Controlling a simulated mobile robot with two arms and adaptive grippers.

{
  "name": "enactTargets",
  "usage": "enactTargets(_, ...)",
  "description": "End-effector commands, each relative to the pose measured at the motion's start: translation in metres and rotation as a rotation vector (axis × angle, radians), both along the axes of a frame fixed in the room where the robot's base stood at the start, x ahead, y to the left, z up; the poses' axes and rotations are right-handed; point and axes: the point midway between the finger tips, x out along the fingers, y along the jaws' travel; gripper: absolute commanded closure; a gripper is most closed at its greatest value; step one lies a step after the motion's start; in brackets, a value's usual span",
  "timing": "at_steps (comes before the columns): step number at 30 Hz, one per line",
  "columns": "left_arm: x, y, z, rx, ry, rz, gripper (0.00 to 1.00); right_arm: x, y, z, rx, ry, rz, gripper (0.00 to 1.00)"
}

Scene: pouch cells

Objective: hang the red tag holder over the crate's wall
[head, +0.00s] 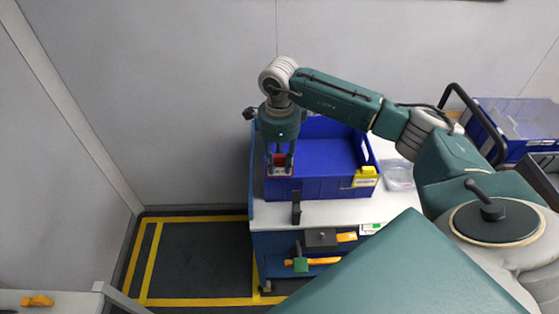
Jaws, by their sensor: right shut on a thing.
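The red tag holder (279,160) is between the fingers of my right gripper (279,168), which points down and is shut on it. The fingers cover part of the holder. The blue crate (325,188) stands on the white-topped bench. The holder is at the left end of the crate's near wall, close to the rim. I cannot tell whether it touches the wall or is over it. My left gripper is not in view.
A yellow tag holder (365,177) sits at the crate's near right corner. A clear tray (398,174) lies right of the crate. A black upright piece (296,208) is at the bench's front edge. Tools with yellow handles lie below. Another blue bin (508,120) stands far right.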

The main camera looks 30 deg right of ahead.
Motion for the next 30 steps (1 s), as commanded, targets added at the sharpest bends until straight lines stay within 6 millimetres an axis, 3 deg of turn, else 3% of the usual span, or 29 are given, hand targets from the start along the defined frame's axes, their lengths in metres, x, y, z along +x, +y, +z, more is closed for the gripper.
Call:
enactTargets(3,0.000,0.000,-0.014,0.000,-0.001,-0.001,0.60,0.000,0.000,-0.017,-0.001,0.001,0.000,0.89)
enactTargets(9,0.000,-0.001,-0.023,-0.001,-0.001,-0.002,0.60,0.000,0.000,-0.028,0.000,0.000,0.000,0.89)
enactTargets(30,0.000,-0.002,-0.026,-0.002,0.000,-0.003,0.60,0.000,0.000,-0.029,-0.001,-0.001,0.000,0.89)
